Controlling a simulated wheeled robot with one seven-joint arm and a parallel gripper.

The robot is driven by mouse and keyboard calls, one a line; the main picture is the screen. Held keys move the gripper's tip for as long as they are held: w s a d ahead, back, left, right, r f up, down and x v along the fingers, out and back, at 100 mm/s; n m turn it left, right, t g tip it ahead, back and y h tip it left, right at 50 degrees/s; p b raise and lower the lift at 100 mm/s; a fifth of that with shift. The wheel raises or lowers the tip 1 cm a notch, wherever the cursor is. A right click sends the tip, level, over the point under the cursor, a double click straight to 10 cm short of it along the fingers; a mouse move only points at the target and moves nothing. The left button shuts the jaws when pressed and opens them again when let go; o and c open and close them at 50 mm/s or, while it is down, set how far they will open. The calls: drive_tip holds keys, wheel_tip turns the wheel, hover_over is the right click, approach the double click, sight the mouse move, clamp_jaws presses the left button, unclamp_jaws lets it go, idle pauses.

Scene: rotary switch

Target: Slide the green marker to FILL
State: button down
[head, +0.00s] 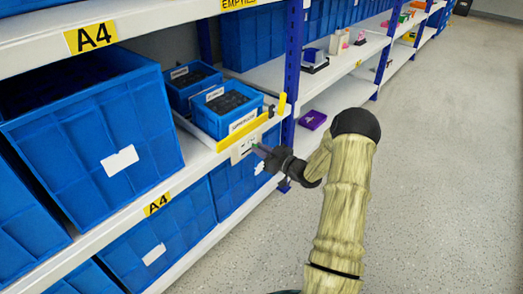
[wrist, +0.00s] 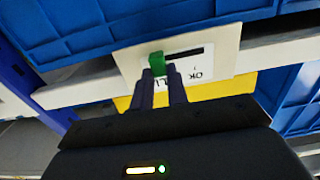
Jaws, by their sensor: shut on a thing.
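The green marker (wrist: 157,61) shows in the wrist view at the left end of the visible dark slot (wrist: 190,52) on a pale panel (wrist: 226,48). Upside-down lettering on the panel reads OK, with another word beside it partly hidden by a finger. My gripper (wrist: 160,73) is shut on the green marker, its two dark fingers at the marker's lower edge. In the head view the panel (head: 243,146) hangs on the shelf front, and my gripper (head: 260,149) reaches it from the right. The marker is too small there to make out well.
Blue bins (head: 228,107) sit on the shelf above the panel, with a yellow strip (head: 243,131) along their front. Grey floor (head: 440,150) is clear to the right.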

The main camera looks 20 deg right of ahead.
drive_tip(key=c, duration=1.4)
unclamp_jaws()
drive_tip(key=shift+w+d, duration=0.15)
drive_tip(key=shift+o, duration=0.2)
drive_tip(key=p+v, duration=0.6)
drive_tip(key=v, duration=1.1)
drive_tip(key=shift+s, duration=0.3)
drive_tip(key=shift+w+r, duration=0.1)
